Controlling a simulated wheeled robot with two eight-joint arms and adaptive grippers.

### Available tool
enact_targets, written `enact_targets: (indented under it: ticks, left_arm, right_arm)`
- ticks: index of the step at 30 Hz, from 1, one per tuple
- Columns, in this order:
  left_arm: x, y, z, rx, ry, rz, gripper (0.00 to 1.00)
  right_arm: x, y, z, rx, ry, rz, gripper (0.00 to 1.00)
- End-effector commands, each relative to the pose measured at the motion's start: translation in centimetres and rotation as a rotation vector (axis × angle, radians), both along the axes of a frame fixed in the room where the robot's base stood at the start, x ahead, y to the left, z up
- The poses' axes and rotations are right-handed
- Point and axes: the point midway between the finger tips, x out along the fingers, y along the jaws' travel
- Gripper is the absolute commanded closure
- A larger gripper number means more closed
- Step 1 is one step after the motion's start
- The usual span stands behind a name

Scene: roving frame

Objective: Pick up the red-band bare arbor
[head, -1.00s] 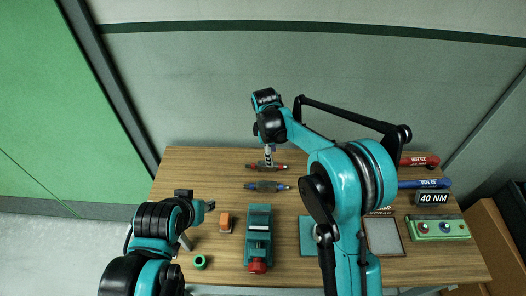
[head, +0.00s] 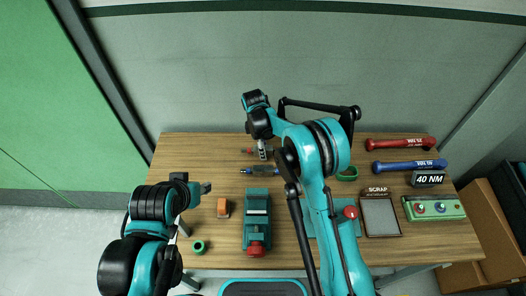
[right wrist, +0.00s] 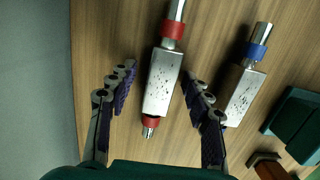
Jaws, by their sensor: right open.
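The red-band arbor (right wrist: 160,82) is a grey block with red bands and metal ends. In the right wrist view it lies between the two open fingers of my right gripper (right wrist: 158,98), with a gap on each side. In the head view the red-band arbor (head: 248,152) is at the back of the table, partly hidden by my right gripper (head: 263,152) above it. The blue-band arbor (right wrist: 246,82) lies to its right in the wrist view. My left gripper (head: 204,188) is over the table's left side, its jaws too small to read.
An orange block (head: 223,208), a green ring (head: 198,247) and a teal fixture (head: 257,205) are at front left. A scrap tray (head: 381,217), a button box (head: 434,208), red (head: 400,144) and blue (head: 409,166) torque tools and a 40 NM sign (head: 428,180) are at right.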

Motion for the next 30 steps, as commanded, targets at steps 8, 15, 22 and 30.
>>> enact_targets:
  ticks: [8, 15, 22, 30]
  left_arm:
    - [0.0, 0.0, 0.1, 0.000, 0.000, 0.000, 0.60]
    - [0.0, 0.0, 0.1, 0.000, 0.000, 0.000, 0.60]
    - [0.0, 0.0, 0.2, 0.000, 0.000, 0.000, 0.60]
    - [0.0, 0.0, 1.3, 0.000, 0.000, 0.000, 0.60]
  right_arm:
    - [0.0, 0.0, 0.1, 0.000, 0.000, 0.000, 0.92]
    - [0.0, 0.0, 0.1, 0.000, 0.000, 0.000, 1.00]
    - [0.0, 0.0, 0.7, 0.000, 0.000, 0.000, 1.00]
    - [-0.1, -0.1, 4.8, 0.000, 0.000, -0.001, 1.00]
